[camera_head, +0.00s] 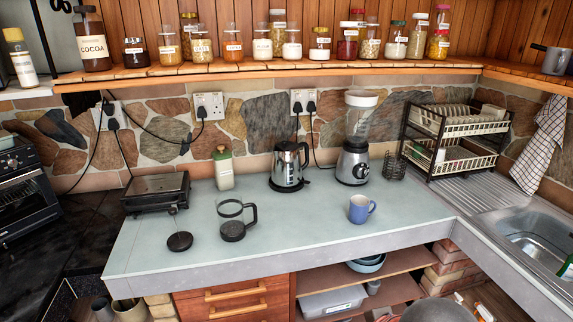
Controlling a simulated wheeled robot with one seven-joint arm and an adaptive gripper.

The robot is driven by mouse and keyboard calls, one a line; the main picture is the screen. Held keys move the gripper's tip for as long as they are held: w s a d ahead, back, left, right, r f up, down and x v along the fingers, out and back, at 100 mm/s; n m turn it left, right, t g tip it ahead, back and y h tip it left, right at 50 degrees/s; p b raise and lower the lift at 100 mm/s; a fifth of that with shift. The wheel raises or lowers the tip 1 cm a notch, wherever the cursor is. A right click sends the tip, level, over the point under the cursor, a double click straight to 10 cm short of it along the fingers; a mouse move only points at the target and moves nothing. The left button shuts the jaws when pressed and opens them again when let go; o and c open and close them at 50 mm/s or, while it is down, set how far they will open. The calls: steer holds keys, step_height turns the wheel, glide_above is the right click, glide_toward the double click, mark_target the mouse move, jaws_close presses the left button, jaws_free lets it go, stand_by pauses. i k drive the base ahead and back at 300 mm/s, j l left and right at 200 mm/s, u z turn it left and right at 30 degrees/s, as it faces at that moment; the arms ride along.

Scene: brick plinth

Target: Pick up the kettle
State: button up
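The kettle (288,166) is a silver and black electric kettle. It stands upright at the back of the pale counter (290,215), near the middle, on a dark base. Its black handle is on the right side, and a black cord runs up behind it to the wall socket. My gripper is not in view.
A blender (356,150) stands close to the right of the kettle. A pale green-lidded jar (223,168) is to its left. A glass press (234,220) and a blue mug (360,209) stand nearer the front edge. A jar shelf (270,71) hangs above. The counter directly before the kettle is clear.

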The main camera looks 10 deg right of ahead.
mark_target(288, 170)
steer(key=i+z, duration=0.2)
steer(key=i, duration=0.35)
steer(key=i+j+z, duration=0.25)
steer(key=i, duration=0.3)
steer(key=i+j+z, duration=0.2)
steer(key=i, duration=0.35)
steer(key=l, duration=0.1)
